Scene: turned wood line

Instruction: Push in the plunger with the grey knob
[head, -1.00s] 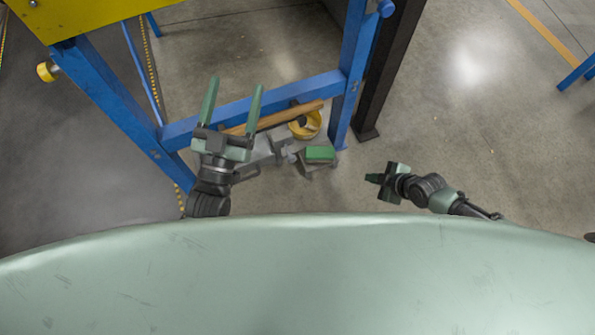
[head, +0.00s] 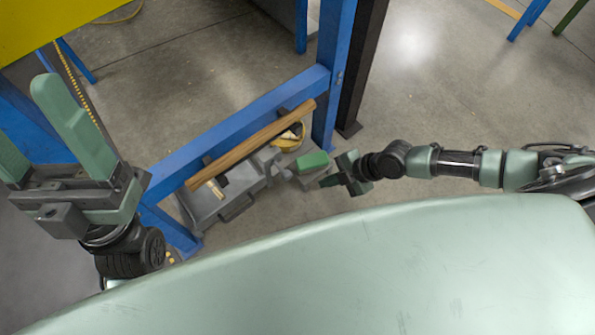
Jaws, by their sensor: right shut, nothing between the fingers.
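I cannot clearly make out a plunger with a grey knob.
A wooden bar (head: 255,144) lies along the machine beside a blue beam (head: 245,122). A blue post (head: 333,70) and a dark post (head: 364,65) stand behind.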

